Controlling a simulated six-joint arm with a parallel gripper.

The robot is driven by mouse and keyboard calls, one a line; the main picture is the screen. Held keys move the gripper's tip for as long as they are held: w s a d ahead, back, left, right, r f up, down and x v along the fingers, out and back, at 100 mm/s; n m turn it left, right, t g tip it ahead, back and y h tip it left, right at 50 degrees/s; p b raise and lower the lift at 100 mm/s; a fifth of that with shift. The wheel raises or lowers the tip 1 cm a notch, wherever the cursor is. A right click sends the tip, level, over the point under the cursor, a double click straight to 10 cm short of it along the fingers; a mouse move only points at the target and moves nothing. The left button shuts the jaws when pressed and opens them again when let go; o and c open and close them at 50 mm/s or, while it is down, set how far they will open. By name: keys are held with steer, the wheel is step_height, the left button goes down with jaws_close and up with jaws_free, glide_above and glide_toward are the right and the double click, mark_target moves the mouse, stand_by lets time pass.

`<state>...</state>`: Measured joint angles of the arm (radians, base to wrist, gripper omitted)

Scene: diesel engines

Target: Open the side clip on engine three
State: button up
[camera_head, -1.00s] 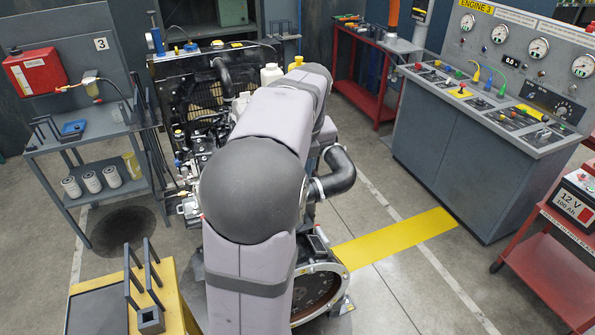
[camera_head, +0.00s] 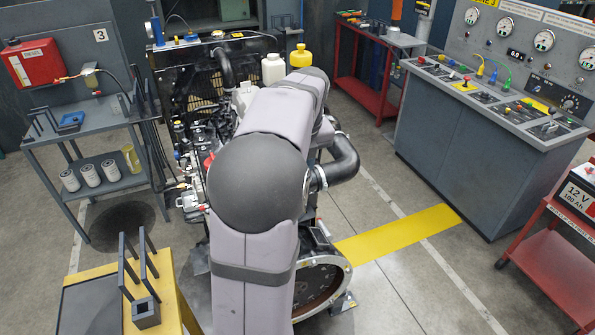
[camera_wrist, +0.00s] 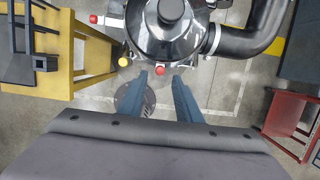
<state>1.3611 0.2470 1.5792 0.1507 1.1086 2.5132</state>
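Engine three (camera_head: 205,130) stands mid-scene in the head view, largely covered by my own arm. My gripper is hidden there. In the wrist view, its two blue fingers (camera_wrist: 160,82) are apart with nothing between them. Their tips point at the lower edge of a glossy black round housing (camera_wrist: 165,30). A small red knob (camera_wrist: 160,69) sits at that edge, just beyond the gap between the fingers. I cannot tell from this view whether the fingers touch anything. I cannot make out the side clip clearly in either view.
A thick black hose (camera_wrist: 255,30) curves to the right of the housing. A yellow bench (camera_head: 165,275) with upright holders stands front left. A grey control console (camera_head: 480,150) and a red battery cart (camera_head: 550,255) are on the right. The floor between engine and console is clear.

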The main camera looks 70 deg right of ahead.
steer(key=shift+b+x, duration=0.8)
steer(key=shift+x, duration=1.4)
steer(key=shift+p, duration=0.3)
steer(key=shift+c, duration=0.3)
jaws_close()
steer(key=shift+o, duration=0.3)
jaws_free()
steer(key=b+v, duration=0.1)
steer(key=v, duration=0.6)
steer(key=shift+b, duration=0.4)
